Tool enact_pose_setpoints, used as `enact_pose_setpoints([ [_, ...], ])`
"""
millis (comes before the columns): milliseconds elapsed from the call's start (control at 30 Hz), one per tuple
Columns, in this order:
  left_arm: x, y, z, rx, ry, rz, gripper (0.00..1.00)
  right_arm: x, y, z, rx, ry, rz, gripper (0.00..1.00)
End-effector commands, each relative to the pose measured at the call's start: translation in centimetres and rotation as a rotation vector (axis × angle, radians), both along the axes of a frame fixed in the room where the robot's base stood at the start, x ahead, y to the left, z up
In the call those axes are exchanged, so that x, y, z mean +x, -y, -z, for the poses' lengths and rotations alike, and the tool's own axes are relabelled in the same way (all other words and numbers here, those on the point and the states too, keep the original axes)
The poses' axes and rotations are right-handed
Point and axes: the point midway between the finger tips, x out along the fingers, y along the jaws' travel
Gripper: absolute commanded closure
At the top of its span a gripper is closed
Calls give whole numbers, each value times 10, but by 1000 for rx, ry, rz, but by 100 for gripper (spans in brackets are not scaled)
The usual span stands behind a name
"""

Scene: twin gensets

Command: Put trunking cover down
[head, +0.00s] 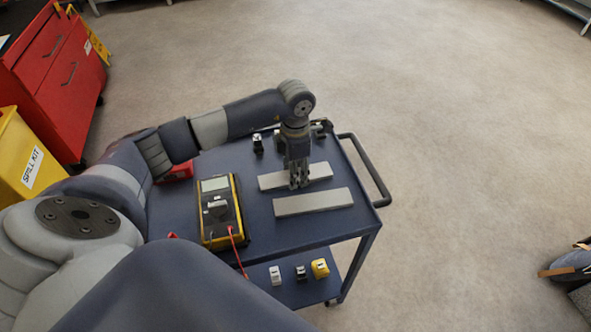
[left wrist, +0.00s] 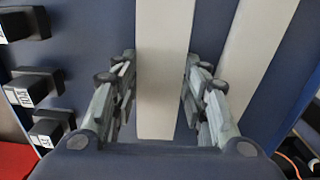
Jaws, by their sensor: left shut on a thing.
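Two flat light-grey trunking covers lie side by side on the blue trolley top (head: 270,232). My left gripper (head: 299,184) reaches down from above onto the farther trunking cover (head: 318,172) and is shut across its width. In the left wrist view the fingers of the left gripper (left wrist: 160,75) press on both long edges of this cover (left wrist: 163,110). The nearer trunking cover (head: 313,202) lies apart from it; it also shows in the left wrist view (left wrist: 252,45). Whether the held cover touches the trolley top is hard to tell. My right gripper is out of view.
A yellow multimeter (head: 220,212) with a red lead lies left of the covers. Several black-and-white blocks (left wrist: 35,88) stand beyond the held cover. The lower shelf (head: 290,291) carries small blocks. A black handle (head: 366,170) edges the trolley's right side.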

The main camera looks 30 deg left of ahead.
Motion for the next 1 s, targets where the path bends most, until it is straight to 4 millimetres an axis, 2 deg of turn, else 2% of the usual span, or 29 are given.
enact_pose_setpoints([
  [33,0,0,2,0,0,0,57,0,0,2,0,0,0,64],
  [100,0,0,1,0,0,0,41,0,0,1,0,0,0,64],
  [133,0,0,1,0,0,0,39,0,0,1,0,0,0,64],
  [433,0,0,1,0,0,0,39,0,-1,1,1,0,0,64],
  [567,0,0,-5,-1,-1,0,39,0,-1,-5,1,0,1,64],
  [667,1,0,-18,0,4,0,39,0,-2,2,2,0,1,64],
  [1000,1,0,-91,0,4,0,39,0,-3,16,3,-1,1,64],
])
